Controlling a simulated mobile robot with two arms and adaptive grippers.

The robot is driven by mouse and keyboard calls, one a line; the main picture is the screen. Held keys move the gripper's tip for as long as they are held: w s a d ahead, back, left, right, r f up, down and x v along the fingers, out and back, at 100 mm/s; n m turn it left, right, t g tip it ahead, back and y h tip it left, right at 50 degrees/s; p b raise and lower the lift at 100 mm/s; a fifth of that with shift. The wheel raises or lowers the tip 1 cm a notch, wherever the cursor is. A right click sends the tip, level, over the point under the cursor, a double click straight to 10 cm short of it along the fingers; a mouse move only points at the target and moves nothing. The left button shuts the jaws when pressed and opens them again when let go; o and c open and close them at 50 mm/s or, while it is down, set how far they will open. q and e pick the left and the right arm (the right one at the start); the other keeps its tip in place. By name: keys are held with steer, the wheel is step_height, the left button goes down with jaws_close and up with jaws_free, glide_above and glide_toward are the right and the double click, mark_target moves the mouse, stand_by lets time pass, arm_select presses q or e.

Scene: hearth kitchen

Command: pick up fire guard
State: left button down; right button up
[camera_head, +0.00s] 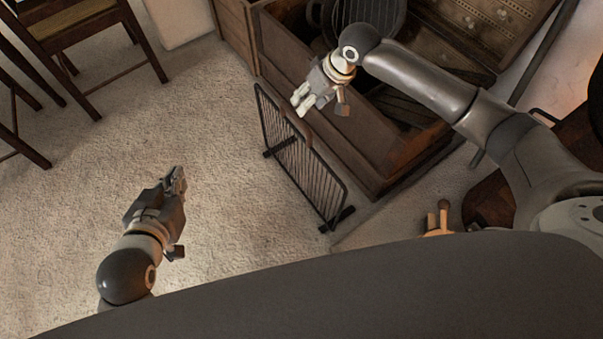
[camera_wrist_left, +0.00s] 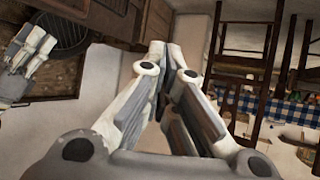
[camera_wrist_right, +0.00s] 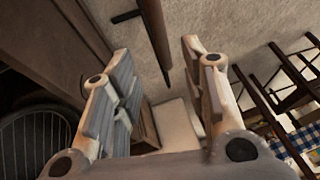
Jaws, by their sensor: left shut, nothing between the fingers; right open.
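The fire guard (camera_head: 288,148) is a black metal frame with thin upright bars and a brown grip on its top rail. It stands on the carpet in the middle of the head view, on dark feet. My right gripper (camera_head: 301,99) is open and empty, above and close to its top rail. In the right wrist view the guard (camera_wrist_right: 155,35) shows as a brown bar beyond the open fingers, apart from them. My left gripper (camera_head: 177,178) is shut and empty over the carpet, left of the guard. The left wrist view does not clearly show the guard.
A large open wooden chest (camera_head: 352,155) stands close behind the guard, with a dark ribbed pan (camera_head: 372,14) in it. Wooden chairs (camera_head: 88,18) and a white block (camera_head: 180,20) stand at the upper left. The carpet (camera_head: 215,120) left of the guard is clear.

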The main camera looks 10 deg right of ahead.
mark_target(295, 114)
steer(key=b+x, duration=0.1)
steer(key=x, duration=0.4)
steer(key=shift+b, duration=0.3)
steer(key=shift+w+a+f, duration=0.1)
steer(key=shift+w+f, duration=0.05)
steer(key=shift+f, duration=0.05)
steer(key=shift+b+x, duration=0.8)
steer(key=shift+x, duration=0.25)
steer(key=b+x, duration=0.1)
steer(key=x, duration=0.1)
steer(key=shift+w+a+f, duration=0.15)
steer(key=shift+a, duration=0.05)
steer(key=shift+f, duration=0.1)
arm_select(q)
steer(key=d+r+t+h, duration=0.1)
steer(key=r+t+h, duration=0.1)
steer(key=r+t, duration=0.4)
steer(key=d+r+t+h, duration=0.2)
steer(key=r+t, duration=0.4)
steer(key=r, duration=0.8)
steer(key=shift+w+m+t, duration=0.3)
steer(key=shift+w+t, duration=0.05)
steer(key=shift+t, duration=0.05)
arm_select(e)
jaws_close()
steer(key=shift+w, duration=0.1)
